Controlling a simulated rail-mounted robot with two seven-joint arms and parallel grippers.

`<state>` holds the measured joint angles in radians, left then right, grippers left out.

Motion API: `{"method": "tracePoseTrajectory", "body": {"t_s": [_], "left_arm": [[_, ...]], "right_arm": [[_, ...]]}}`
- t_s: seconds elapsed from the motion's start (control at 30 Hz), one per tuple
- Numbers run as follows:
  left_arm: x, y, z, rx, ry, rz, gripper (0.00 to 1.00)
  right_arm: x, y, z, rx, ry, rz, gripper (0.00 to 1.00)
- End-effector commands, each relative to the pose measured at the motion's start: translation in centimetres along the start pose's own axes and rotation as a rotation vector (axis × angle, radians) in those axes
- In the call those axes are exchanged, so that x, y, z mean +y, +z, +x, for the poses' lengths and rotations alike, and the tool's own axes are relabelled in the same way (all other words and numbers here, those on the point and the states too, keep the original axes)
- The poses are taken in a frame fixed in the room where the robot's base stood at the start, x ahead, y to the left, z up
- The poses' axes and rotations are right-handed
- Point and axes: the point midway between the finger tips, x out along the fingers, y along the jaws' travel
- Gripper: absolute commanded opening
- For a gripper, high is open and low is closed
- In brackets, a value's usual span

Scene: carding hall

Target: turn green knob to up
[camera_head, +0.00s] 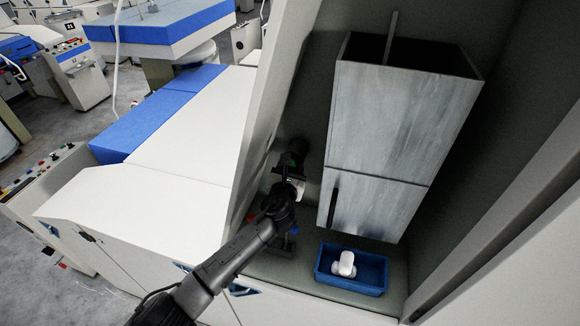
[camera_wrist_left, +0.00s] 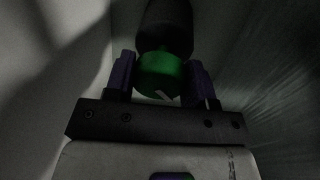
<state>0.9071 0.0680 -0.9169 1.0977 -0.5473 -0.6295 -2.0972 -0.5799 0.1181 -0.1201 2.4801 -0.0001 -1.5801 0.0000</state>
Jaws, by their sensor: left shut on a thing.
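The green knob (camera_wrist_left: 165,74) shows in the left wrist view, on the end of a dark round body. A small white mark shows on its near edge, pointing down and to the right in the picture. My left gripper (camera_wrist_left: 161,78) is shut on the knob, with one dark purple finger on each side of it. In the head view my left gripper (camera_head: 296,172) is inside the recess, close to its left wall, beside a dark round part. I cannot make out the knob's green there. My right gripper is in neither view.
A grey cabinet (camera_head: 400,120) with a dark door handle (camera_head: 332,206) hangs right of my left gripper. A blue tray (camera_head: 322,276) holding a white object (camera_head: 344,264) sits below it. The recess's left wall (camera_head: 275,110) is close to my left arm.

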Motion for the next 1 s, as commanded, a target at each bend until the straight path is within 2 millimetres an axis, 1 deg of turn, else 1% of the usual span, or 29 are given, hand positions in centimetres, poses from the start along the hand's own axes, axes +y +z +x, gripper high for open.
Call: {"method": "tracePoseTrajectory", "body": {"t_s": [0.2, 0.6, 0.63, 0.87, 1.0], "left_arm": [[0.14, 0.0, 0.03, 0.005, -0.001, -0.038, 0.26], [0.15, -0.04, 0.04, 0.005, -0.002, -0.042, 0.26], [0.15, -0.04, 0.04, 0.005, -0.002, -0.042, 0.52], [0.08, -0.02, 0.02, 0.005, -0.003, -0.042, 0.74], [0.05, -0.01, 0.02, 0.005, -0.004, -0.042, 0.74]], "right_arm": [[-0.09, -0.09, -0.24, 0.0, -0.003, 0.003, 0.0], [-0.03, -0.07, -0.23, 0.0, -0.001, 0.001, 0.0], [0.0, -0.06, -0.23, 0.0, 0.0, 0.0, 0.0], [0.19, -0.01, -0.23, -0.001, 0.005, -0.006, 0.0], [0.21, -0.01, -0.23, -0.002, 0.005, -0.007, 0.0]]}}
